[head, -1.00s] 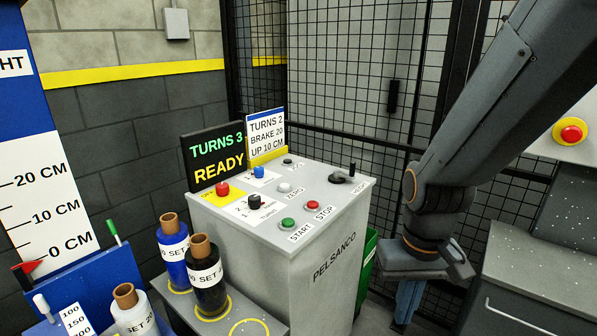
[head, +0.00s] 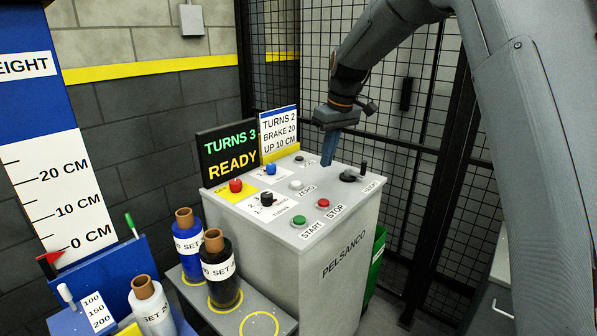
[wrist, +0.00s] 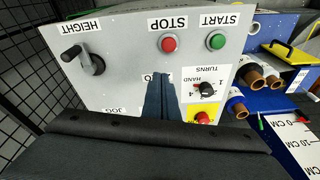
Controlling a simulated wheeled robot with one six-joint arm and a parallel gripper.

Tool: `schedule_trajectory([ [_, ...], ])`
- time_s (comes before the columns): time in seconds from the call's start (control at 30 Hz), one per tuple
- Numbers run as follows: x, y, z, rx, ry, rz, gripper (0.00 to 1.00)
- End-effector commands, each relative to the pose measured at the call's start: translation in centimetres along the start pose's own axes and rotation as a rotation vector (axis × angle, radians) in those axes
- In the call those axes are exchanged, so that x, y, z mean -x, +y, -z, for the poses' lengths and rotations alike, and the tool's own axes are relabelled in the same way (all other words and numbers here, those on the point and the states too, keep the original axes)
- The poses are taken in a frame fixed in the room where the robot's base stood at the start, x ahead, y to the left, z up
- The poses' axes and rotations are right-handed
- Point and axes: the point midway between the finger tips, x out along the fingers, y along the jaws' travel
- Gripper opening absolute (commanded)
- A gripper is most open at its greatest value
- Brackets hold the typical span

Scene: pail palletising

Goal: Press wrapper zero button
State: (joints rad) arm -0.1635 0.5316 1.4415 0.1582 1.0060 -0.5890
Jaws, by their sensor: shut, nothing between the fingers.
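The wrapper's control box (head: 320,262) has a sloping grey top with buttons. The white zero button (head: 296,185) sits mid-panel above its ZERO label. My gripper (head: 328,162) is shut and empty, pointing down over the panel's back right part, right of the zero button and apart from it. In the wrist view my closed fingers (wrist: 158,80) cover the zero button and most of its label. The screen (head: 228,153) reads TURNS 3 READY.
Near the zero button are a green START button (head: 299,221), a red STOP button (head: 323,203), a black TURNS knob (head: 266,199), a blue button (head: 271,169) and a HEIGHT lever (head: 350,174). Film rolls (head: 218,275) stand at left. Mesh fencing (head: 410,150) is behind.

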Motion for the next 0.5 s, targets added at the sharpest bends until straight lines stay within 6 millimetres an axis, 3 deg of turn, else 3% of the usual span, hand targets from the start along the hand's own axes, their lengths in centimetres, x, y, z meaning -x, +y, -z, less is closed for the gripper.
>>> schedule_trajectory([
  [0.03,0.4,-0.1,2.5,0.048,0.016,0.006,0.00],
  [0.2,1.5,-0.4,7.6,0.172,0.055,0.018,0.00],
  [0.33,2.0,-0.7,9.2,0.217,0.069,0.023,0.00],
  [0.5,2.1,-0.7,9.7,0.230,0.072,0.024,0.00],
])
